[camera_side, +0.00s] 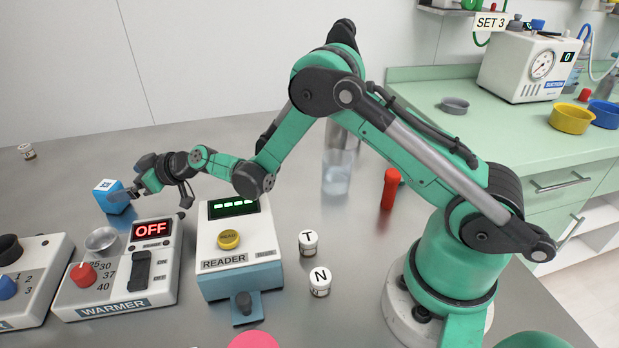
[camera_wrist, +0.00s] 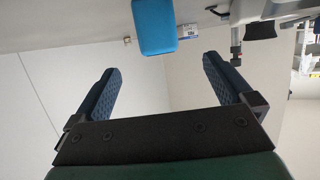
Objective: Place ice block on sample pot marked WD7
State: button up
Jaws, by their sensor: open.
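The ice block is a blue cube (camera_side: 108,196) with a white mark, standing on the grey table behind the warmer. My gripper (camera_side: 130,191) is open at its right side. In the wrist view the blue block (camera_wrist: 154,27) lies beyond the open fingertips (camera_wrist: 158,64), with nothing between the fingers. White pots with lids marked T (camera_side: 308,242) and N (camera_side: 320,281) stand right of the reader. Another small pot (camera_side: 27,152) stands at the far left; its marking is too small to read. I can read WD7 on none of them.
The warmer (camera_side: 120,270), showing OFF, and the reader (camera_side: 238,250) stand in front of the block. A glass beaker (camera_side: 337,173) and a red cylinder (camera_side: 389,188) stand further right. The table's back left is mostly clear.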

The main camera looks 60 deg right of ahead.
aim_at(110, 186)
jog(key=shift+s+d+r, duration=0.25)
jog(key=shift+s, duration=0.4)
jog(key=shift+w+a, duration=0.1)
jog(key=shift+w+a+f+n+h, duration=0.1)
jog(key=shift+w+a+n+h, duration=0.3)
jog(key=shift+n+h, duration=0.25)
jog(key=shift+w+a+n+h, duration=0.25)
jog(key=shift+w+a+h, duration=0.05)
jog(key=shift+h, duration=0.05)
jog(key=shift+g, duration=0.3)
jog(key=shift+x, duration=2.7)
jog(key=shift+c, duration=0.2)
grip_shut()
